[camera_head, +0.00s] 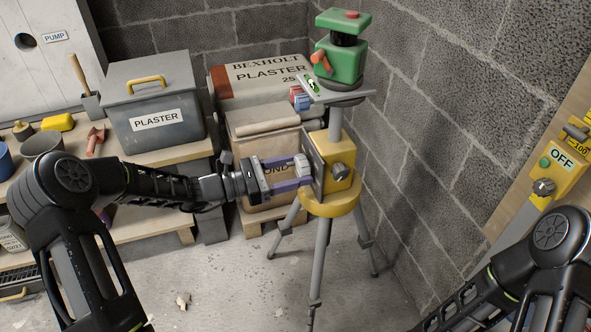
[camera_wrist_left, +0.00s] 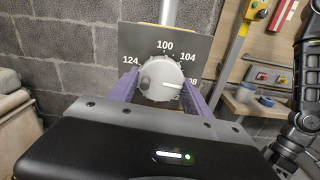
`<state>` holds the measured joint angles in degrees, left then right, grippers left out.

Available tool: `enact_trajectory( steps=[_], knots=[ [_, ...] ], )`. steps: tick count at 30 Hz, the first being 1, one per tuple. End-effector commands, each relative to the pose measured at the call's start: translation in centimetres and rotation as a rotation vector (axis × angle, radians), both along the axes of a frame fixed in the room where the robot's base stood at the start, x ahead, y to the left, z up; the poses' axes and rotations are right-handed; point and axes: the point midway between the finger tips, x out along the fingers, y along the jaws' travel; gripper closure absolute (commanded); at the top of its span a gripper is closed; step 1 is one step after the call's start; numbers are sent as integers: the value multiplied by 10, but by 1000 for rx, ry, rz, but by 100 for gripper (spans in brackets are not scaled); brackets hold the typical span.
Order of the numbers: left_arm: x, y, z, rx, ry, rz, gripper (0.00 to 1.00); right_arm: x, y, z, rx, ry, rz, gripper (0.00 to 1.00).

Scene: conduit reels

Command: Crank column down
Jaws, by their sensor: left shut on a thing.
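The tripod's grey column (camera_head: 335,124) rises from a yellow housing (camera_head: 341,178) and carries a green laser head (camera_head: 341,60) on a plate. A round grey crank knob (camera_head: 301,167) faces left on the housing's dark dial plate (camera_head: 314,160). In the left wrist view the knob (camera_wrist_left: 160,82) sits before a dial plate (camera_wrist_left: 200,48) marked 100, 104, 108 and 124. My left gripper (camera_head: 296,172) is shut on the knob, its purple fingers on either side of it (camera_wrist_left: 160,90). My right gripper is out of frame.
A workbench (camera_head: 150,156) with a grey plaster box (camera_head: 153,100) stands at left. Plaster bags (camera_head: 262,80) are stacked behind the tripod. A block wall (camera_head: 450,110) is close at right, with a yellow OFF switch box (camera_head: 556,165) on a board. The front floor is mostly clear.

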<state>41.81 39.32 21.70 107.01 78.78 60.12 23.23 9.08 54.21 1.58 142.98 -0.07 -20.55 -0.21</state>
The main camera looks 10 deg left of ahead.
Motion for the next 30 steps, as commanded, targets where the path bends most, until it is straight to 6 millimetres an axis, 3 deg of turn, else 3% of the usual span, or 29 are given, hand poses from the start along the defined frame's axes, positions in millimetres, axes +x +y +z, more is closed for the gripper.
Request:
enact_trajectory(
  steps=[5, 17, 30],
  knots=[
    [0, 0, 0, 0, 0, 0, 84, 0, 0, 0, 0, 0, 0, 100],
    [0, 0, 2, -29, 46, 0, 84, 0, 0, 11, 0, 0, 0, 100],
    [-1, -1, 5, -186, 296, 0, 84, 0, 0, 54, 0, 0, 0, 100]
  ],
)
